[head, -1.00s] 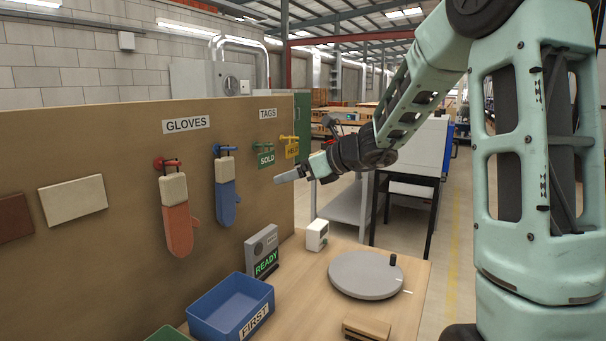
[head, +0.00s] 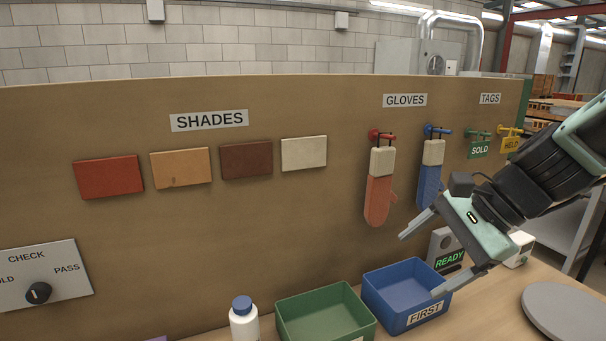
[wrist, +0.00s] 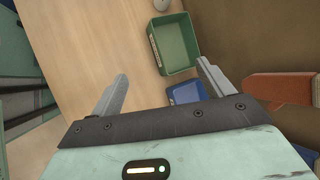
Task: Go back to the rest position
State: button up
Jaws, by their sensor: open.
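My gripper (head: 420,258) is open and empty in the head view. It hangs in front of the board, near the blue glove and above the blue bin marked FIRST (head: 402,272). In the wrist view my gripper (wrist: 162,82) shows its two fingers spread wide, with nothing between them but the bench and bins beyond.
A green bin (head: 325,312) and a white bottle (head: 244,320) stand on the bench left of the blue bin. A red glove (head: 378,200) and a blue glove (head: 430,183) hang on the board (head: 300,225). A grey turntable (head: 562,312) is at right.

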jog(key=s+a+f+n+g+h, duration=0.1)
jog(key=s+a+f+n+h, duration=0.1)
jog(key=s+n, duration=0.7)
jog(key=s+a+f+n+g+h, duration=0.1)
jog(key=s+a+f+n+h, duration=0.2)
jog(key=s+n, duration=0.6)
jog(key=f+n+h, duration=0.1)
jog(key=n, duration=0.2)
jog(key=shift+s+a+g, duration=0.15)
jog(key=shift+a+g, duration=0.05)
jog(key=shift+g, duration=0.1)
dwell(0.4)
